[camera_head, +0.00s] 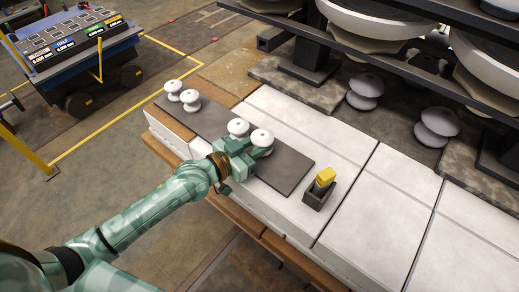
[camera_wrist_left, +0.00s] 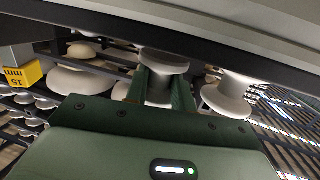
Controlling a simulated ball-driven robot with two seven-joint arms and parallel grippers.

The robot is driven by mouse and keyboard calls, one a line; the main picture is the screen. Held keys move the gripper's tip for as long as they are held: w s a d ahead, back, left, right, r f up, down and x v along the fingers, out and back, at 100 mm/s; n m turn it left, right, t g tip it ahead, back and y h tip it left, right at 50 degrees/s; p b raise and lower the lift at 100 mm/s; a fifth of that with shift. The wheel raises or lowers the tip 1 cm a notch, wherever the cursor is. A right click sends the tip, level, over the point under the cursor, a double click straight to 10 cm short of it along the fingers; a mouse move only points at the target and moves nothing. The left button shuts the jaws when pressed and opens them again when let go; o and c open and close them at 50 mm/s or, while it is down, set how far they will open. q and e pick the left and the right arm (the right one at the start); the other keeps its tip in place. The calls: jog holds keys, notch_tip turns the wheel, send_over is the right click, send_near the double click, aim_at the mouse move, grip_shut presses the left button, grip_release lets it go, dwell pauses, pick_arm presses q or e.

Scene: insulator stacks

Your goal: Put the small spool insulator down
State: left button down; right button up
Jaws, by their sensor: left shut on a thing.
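A small white spool insulator (camera_head: 262,138) is between the fingers of my left gripper (camera_head: 252,152), over the dark grey mat (camera_head: 288,172). My left gripper is shut on it. In the left wrist view this spool (camera_wrist_left: 164,62) sits between the two green fingers, partly hidden by them. I cannot tell whether its base touches the mat. A second white spool (camera_head: 238,127) stands just to its left, apart from the fingers; it also shows in the left wrist view (camera_wrist_left: 230,93). Two more white spools, one (camera_head: 190,99) and another (camera_head: 173,88), stand at the mat's far left end. My right gripper is not in view.
A yellow block (camera_head: 325,176) sits in a small dark holder (camera_head: 318,195) right of the mat. The mat's right end is bare. White slabs (camera_head: 395,185) lie clear to the right. Larger grey insulators (camera_head: 436,122) and dark shelving stand behind. A cart (camera_head: 75,50) is far left.

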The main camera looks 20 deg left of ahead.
pick_arm(q)
jog(key=shift+w+f, duration=0.1)
jog(key=shift+f, duration=0.8)
jog(key=shift+r, duration=0.3)
jog(key=shift+f, duration=0.2)
jog(key=c, duration=1.2)
grip_release()
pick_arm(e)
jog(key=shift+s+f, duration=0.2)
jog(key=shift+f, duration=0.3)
